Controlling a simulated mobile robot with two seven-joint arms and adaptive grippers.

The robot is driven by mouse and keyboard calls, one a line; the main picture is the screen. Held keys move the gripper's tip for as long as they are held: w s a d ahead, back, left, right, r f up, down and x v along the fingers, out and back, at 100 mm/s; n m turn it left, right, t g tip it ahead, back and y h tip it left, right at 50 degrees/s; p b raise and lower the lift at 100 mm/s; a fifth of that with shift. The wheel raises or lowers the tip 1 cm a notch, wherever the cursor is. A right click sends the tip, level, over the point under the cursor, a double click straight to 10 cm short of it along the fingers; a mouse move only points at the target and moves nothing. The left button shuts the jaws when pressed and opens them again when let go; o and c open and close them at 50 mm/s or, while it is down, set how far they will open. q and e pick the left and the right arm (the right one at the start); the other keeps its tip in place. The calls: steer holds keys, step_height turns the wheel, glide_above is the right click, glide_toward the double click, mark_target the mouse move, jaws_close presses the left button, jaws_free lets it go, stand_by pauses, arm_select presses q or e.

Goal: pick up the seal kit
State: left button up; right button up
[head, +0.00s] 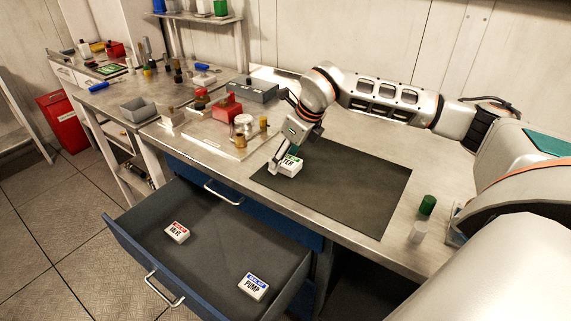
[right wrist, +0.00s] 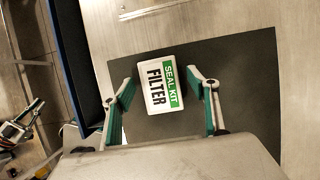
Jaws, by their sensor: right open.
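A small white box with a green band reading "SEAL KIT" and the word "FILTER" (right wrist: 163,86) lies on the dark mat (head: 365,188) on the bench. In the head view the filter box (head: 290,168) is partly hidden by my right gripper (head: 281,160). In the right wrist view the right gripper (right wrist: 166,92) is open, with one green-padded finger on each side of the box and gaps between. Two more seal kit boxes lie in the open drawer: "VALVE" with a red band (head: 177,232) and "PUMP" with a blue band (head: 253,286).
The blue drawer (head: 133,245) stands pulled out below the bench. Left of the mat is a plate with a red block (head: 228,109) and brass fittings. A green cylinder (head: 428,204) and a white one (head: 418,232) stand at the right. Most of the mat is clear.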

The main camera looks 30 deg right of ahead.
steer(key=shift+f, duration=0.1)
steer(key=shift+c, duration=0.4)
steer(key=c, duration=1.2)
steer(key=shift+o, duration=0.2)
